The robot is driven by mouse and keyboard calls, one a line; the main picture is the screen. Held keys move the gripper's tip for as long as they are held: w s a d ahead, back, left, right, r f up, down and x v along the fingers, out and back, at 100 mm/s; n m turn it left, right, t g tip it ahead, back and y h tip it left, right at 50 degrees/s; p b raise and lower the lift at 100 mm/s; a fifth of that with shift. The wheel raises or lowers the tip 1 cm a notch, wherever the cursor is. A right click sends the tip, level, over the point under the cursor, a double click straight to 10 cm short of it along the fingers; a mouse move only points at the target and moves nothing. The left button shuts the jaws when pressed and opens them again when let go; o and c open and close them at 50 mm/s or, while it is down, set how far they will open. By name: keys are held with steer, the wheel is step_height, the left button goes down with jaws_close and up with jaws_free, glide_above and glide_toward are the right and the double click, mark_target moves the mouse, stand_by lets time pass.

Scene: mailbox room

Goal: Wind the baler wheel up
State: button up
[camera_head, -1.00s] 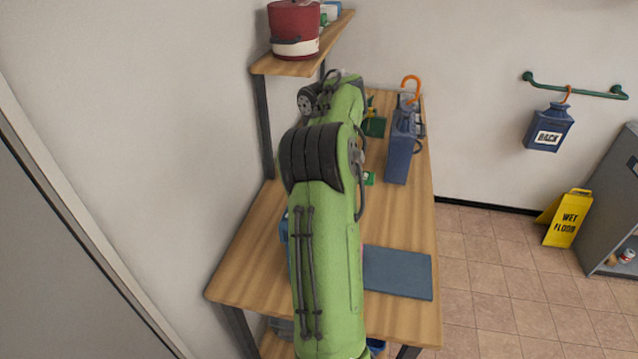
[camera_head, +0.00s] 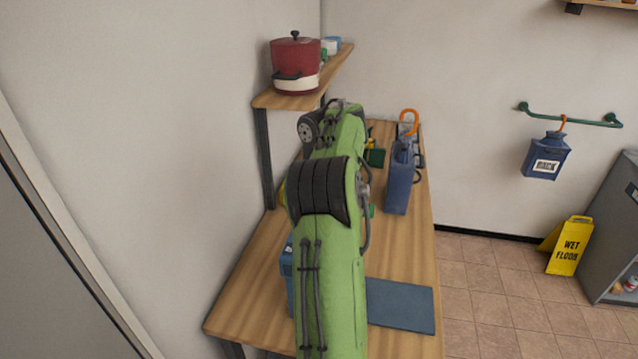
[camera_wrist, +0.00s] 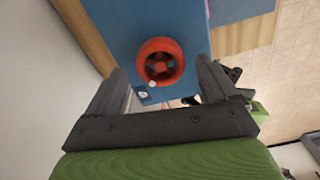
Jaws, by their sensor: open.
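The baler wheel (camera_wrist: 160,62) is a round orange-red handwheel with a dark recessed middle, on the face of a blue box (camera_wrist: 118,14) in the wrist view. A small white knob and a small label sit just below the wheel. My gripper (camera_wrist: 160,68) is open, with one dark finger on each side of the wheel's lower part. I cannot tell whether the fingers touch it. In the head view, only a strip of a blue box (camera_head: 287,278) shows left of my green arm. My arm hides the wheel and gripper there.
The wooden table (camera_head: 250,290) holds a blue mat (camera_head: 400,305) and a tall blue container with an orange hook (camera_head: 398,180). A shelf (camera_head: 330,72) with a red pot (camera_head: 295,62) overhangs the left back. A yellow wet-floor sign (camera_head: 568,245) stands right.

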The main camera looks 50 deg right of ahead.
step_height(320, 180, up, 14)
steer(key=p, duration=0.8)
steer(key=shift+f, duration=0.1)
